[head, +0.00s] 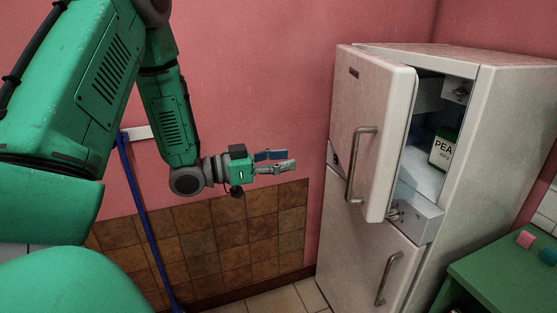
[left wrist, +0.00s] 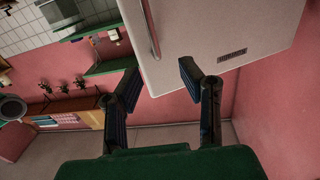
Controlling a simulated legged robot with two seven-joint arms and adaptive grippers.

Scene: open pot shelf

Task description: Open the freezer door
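The freezer door (head: 370,125) is the upper door of a white fridge-freezer and stands partly open. Its bar handle (head: 361,165) runs upright on the door's outer face. The freezer compartment (head: 433,135) shows behind it. My left gripper (head: 293,162) is to the left of the door, apart from the handle. In the left wrist view my left gripper (left wrist: 158,75) has its two fingers spread with nothing between them. The door's white face (left wrist: 220,30) and the handle (left wrist: 152,28) show beyond the fingertips. My right gripper is not in view.
A green and white pack marked PEA (head: 443,149) stands inside the compartment. The lower fridge door (head: 360,255) is shut. Pink wall and brown tiles lie behind my left arm.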

